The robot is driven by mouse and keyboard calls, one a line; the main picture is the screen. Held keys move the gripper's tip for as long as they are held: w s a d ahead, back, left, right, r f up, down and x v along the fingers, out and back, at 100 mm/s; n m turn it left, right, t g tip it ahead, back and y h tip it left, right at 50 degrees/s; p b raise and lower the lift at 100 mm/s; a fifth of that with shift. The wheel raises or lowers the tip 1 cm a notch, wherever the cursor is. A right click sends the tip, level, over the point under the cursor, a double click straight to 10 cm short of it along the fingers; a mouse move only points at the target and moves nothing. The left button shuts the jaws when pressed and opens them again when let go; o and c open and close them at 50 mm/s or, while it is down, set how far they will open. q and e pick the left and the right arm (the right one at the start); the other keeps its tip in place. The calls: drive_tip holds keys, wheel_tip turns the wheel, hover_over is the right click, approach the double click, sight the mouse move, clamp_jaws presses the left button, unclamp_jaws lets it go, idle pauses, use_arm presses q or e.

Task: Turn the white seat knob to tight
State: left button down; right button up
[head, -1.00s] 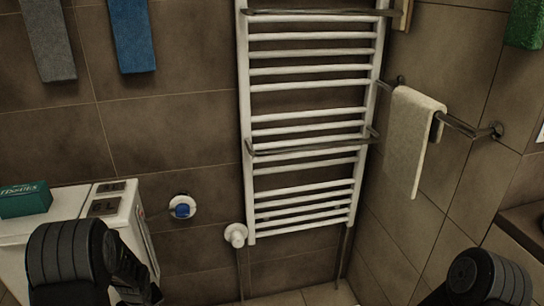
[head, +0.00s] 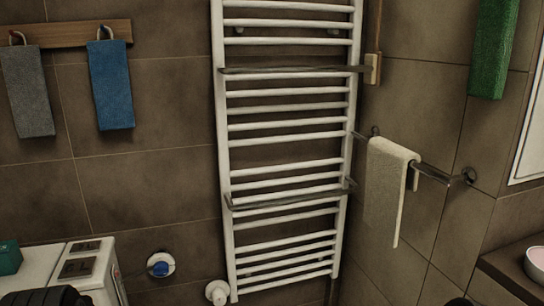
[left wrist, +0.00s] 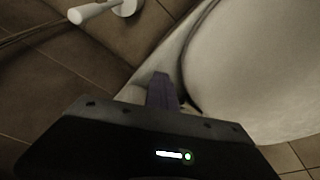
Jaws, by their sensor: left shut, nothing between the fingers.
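In the head view a white round knob (head: 217,292) sits at the lower left foot of the white towel radiator, near the bottom edge. How it is turned cannot be told. My left gripper (left wrist: 163,90) shows in the left wrist view with its purple fingers together and nothing between them. Beside it on the right is a large white curved body (left wrist: 255,65); whether the fingers touch it cannot be told. A white bar with a round base (left wrist: 100,10) shows at the top left of that view. My right gripper is out of view.
A white towel radiator (head: 290,172) stands against the brown tiled wall. A blue knob on a white plate (head: 160,266) is left of it. A white appliance (head: 105,275) stands at the lower left. A pale towel (head: 385,190) hangs on a rail at the right.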

use_arm(q)
drive_tip(key=shift+s+a, duration=0.35)
drive_tip(key=shift+s, duration=0.05)
drive_tip(key=shift+s+a, duration=0.35)
drive_tip(key=shift+a, duration=0.2)
idle(0.4)
drive_tip(key=shift+r, duration=0.1)
drive_tip(key=shift+s+d+p, duration=0.2)
drive_tip(key=shift+s+p, duration=0.15)
drive_tip(key=shift+s, duration=0.05)
drive_tip(key=shift+s, duration=0.1)
wheel_tip(320, 180, up, 6)
drive_tip(key=p, duration=0.5)
